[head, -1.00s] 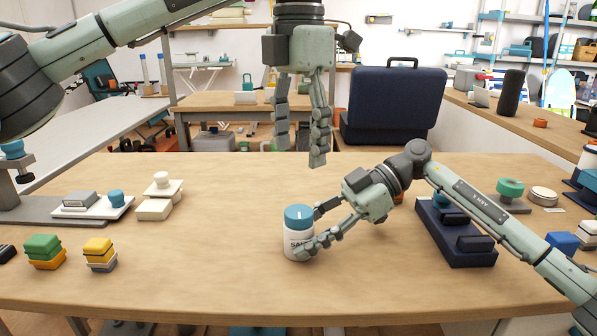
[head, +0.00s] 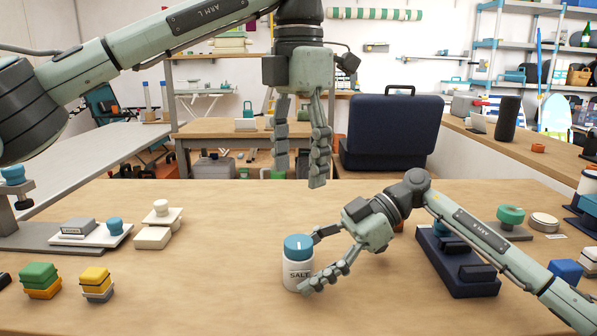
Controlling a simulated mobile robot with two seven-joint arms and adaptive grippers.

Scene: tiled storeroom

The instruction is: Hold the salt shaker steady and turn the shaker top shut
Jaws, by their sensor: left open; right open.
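The salt shaker (head: 296,272) stands upright near the front middle of the wooden table. It is a white jar labelled SALT. The shaker top (head: 298,246) is a blue cap with a pale mark, sitting on the jar. My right gripper (head: 310,262) comes in from the right, low at the shaker. Its open fingers lie at the shaker's right side, one behind near the top and one in front near the base. I cannot tell whether they touch it. My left gripper (head: 298,182) points down above and behind the shaker, open and empty, well clear of the top.
A dark blue rack (head: 455,262) stands to the right under my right arm. Green-and-orange (head: 41,281) and yellow-and-grey (head: 96,284) boxes sit at the front left. White blocks (head: 152,237) and a grey board (head: 40,238) lie further left. The table around the shaker is mostly clear.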

